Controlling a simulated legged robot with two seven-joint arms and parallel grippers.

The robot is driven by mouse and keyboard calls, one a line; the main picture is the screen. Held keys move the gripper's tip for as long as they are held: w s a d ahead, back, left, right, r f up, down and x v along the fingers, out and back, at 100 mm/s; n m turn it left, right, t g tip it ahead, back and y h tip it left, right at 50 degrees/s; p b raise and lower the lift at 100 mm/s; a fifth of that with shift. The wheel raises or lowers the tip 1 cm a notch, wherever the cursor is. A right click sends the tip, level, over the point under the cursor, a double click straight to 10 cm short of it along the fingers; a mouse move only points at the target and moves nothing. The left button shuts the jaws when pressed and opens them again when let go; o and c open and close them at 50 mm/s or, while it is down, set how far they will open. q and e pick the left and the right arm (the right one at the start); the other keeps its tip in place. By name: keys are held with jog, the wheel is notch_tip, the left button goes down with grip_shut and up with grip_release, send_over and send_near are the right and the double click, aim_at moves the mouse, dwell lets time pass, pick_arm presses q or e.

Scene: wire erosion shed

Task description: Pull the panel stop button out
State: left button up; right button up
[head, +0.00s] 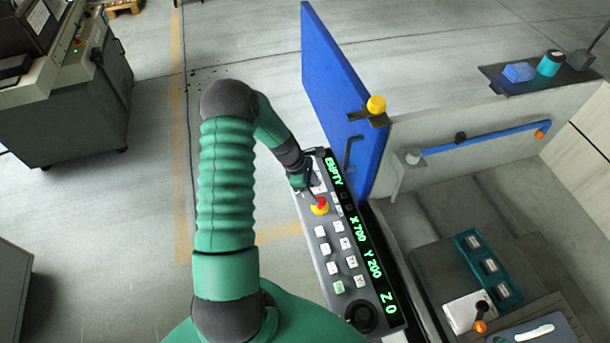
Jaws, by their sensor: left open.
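The panel stop button (320,206) is a red knob on a yellow base, on the upper left part of the grey control panel (327,262). The panel has white keys and a green readout showing EMPTY, X 700, Y 200 and Z 0. My left arm arches over from the bottom, and my left gripper (311,195) is at the button's upper edge with its jaws open. The small gap between the fingers and the knob is hard to make out. I cannot tell whether the button is in or out. My right gripper is not in view.
A blue door (340,95) stands upright just behind the panel, with a black handle and a yellow knob. To the right is an open machine tank (500,190) with a teal fixture (488,266). A grey cabinet (75,105) stands at the upper left. The floor between is clear.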

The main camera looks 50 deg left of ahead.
pick_arm(q)
jog(key=b+v, duration=0.1)
jog(key=v, duration=1.1)
jog(key=shift+r, duration=0.35)
